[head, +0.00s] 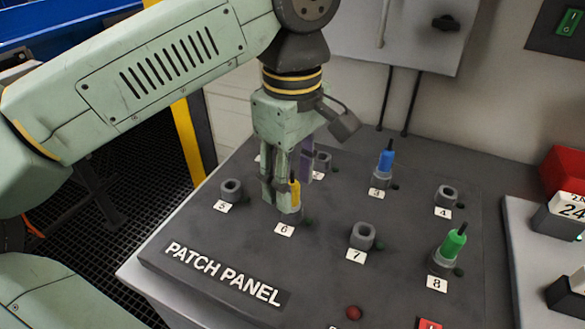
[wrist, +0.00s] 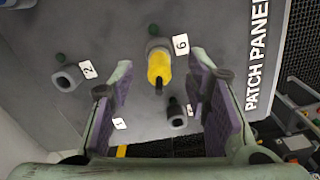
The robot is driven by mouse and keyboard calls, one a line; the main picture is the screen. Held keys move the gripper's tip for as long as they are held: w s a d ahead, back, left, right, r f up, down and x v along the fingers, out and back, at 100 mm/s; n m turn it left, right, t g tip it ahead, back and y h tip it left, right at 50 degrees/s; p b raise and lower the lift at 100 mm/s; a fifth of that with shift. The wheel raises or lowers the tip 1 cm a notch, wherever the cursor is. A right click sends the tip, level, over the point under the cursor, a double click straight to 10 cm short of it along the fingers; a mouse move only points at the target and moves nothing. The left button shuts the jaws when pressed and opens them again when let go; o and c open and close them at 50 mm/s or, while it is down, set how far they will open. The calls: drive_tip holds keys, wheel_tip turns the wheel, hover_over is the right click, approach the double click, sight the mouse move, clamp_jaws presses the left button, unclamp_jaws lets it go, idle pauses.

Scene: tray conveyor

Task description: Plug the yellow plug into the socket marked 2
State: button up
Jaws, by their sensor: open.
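The yellow plug (head: 295,193) stands upright in the socket marked 6 (head: 289,213). In the wrist view the yellow plug (wrist: 158,66) shows between my two fingers, with a gap on each side. My gripper (head: 285,182) is open and lowered around the plug, holding nothing. Its purple-padded fingers also show in the wrist view (wrist: 161,80). The socket marked 2 (head: 323,160) is empty and partly hidden behind my gripper in the head view. It shows clearly at the left in the wrist view (wrist: 67,80).
A blue plug (head: 386,160) stands in socket 3 and a green plug (head: 453,243) in socket 8. Sockets 4 (head: 446,195), 5 (head: 231,189) and 7 (head: 362,235) are empty. Socket 1 is hidden by my gripper. A red button (head: 353,313) sits at the panel's front.

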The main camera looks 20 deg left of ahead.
drive_tip(key=shift+f+b, duration=0.7)
drive_tip(key=shift+f, duration=0.75)
drive_tip(key=shift+c, duration=0.6)
clamp_jaws()
drive_tip(key=shift+r, duration=0.15)
drive_tip(key=shift+r+p, duration=1.3)
drive_tip(key=shift+r, duration=0.2)
